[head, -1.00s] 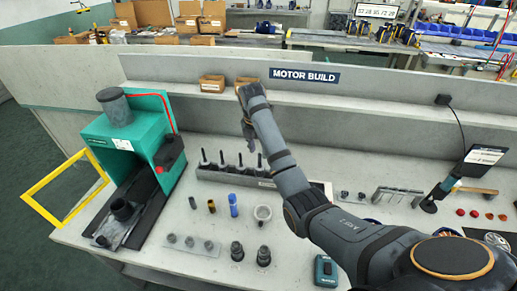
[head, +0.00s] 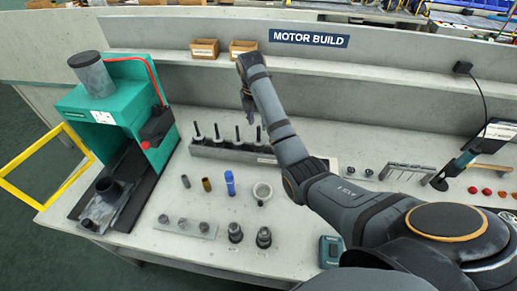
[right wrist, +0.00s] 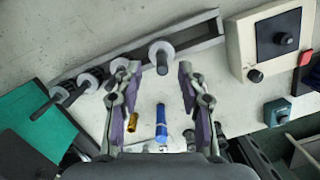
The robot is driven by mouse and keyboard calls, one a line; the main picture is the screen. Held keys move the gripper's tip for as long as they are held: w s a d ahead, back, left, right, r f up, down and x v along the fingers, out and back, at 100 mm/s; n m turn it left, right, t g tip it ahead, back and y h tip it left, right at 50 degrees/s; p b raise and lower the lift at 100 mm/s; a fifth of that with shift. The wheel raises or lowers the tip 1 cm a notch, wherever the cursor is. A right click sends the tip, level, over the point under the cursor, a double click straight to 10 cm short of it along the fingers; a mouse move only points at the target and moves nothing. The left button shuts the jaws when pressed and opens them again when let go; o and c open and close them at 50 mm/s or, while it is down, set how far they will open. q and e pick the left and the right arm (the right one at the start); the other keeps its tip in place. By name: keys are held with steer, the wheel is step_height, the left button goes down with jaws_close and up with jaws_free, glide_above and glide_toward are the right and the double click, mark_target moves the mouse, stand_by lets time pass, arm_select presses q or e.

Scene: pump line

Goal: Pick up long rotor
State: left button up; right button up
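Several dark upright shafts stand in a long grey rack (head: 235,153) at the middle of the bench; I take them for rotors, but cannot tell which is the long one. The rightmost rotor (head: 258,135) is just below my right gripper (head: 248,112). In the right wrist view the rack (right wrist: 207,42) runs diagonally, and a rotor with a pale disc and dark shaft (right wrist: 162,58) shows between the fingertips of my right gripper (right wrist: 160,68). The fingers are apart, with nothing held. My left gripper is not in view.
A green press (head: 118,110) with a yellow frame (head: 35,150) stands at the left. A blue cylinder (head: 230,184), a brass cylinder (head: 206,184) and a pale ring (head: 262,192) stand in front of the rack. Two cardboard boxes (head: 205,48) sit on the back shelf.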

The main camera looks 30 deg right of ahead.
mark_target(258, 127)
step_height(258, 127, down, 4)
steer(key=shift+s+d+f+p, duration=0.1)
steer(key=shift+d+p, duration=0.05)
steer(key=shift+p, duration=0.3)
steer(key=shift+f, duration=0.35)
steer(key=shift+c, duration=0.5)
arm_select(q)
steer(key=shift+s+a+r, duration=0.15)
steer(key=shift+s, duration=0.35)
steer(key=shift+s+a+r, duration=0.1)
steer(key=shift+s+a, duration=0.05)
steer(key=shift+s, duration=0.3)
arm_select(e)
jaws_close()
steer(key=shift+r, duration=0.1)
